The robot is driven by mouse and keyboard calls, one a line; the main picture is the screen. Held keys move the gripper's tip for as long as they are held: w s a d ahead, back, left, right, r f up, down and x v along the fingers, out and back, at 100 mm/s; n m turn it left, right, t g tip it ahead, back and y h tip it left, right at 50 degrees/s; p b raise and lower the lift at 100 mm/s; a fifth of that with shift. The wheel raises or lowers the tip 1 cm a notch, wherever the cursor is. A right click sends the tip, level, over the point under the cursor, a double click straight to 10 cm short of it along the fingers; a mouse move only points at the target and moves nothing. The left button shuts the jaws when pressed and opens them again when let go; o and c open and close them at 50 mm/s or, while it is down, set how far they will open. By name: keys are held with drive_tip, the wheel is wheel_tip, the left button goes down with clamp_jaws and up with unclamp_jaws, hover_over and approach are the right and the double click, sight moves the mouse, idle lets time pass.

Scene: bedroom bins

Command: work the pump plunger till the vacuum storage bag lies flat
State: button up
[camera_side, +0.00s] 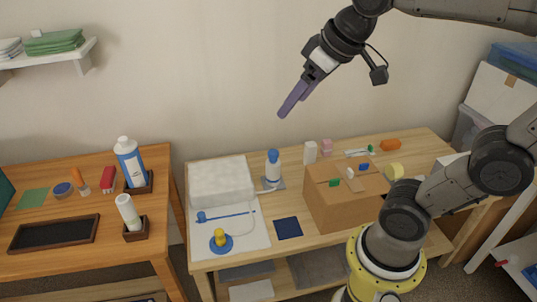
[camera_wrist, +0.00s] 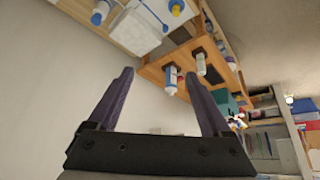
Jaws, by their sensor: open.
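The vacuum storage bag (camera_side: 221,183) is a white, puffy block at the back left of the light wooden table. It stands thick, not flat; part of it also shows at the top of the wrist view (camera_wrist: 135,32). My gripper (camera_side: 289,106) is high above the table, well up and right of the bag and pump. Its purple fingers are apart and empty in the wrist view (camera_wrist: 160,85).
A cardboard box (camera_side: 343,198) with small items on top stands farther right. A dark blue square (camera_side: 288,228) lies between pump and box. A second table (camera_side: 70,270) holds bottles at left.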

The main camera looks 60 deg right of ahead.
drive_tip(key=w+d+m+g, duration=0.1)
drive_tip(key=w+d, duration=0.2)
drive_tip(key=w, duration=0.4)
drive_tip(key=w+d+m, duration=0.1)
drive_tip(key=w+d, duration=0.3)
drive_tip(key=w, duration=0.2)
drive_tip(key=m+g, duration=0.4)
drive_tip(key=g, duration=0.1)
hover_over(273, 152)
wheel_tip(273, 152, down, 26)
wheel_tip(273, 152, down, 14)
drive_tip(key=shift+d+r, duration=0.1)
drive_tip(key=shift+r, duration=0.05)
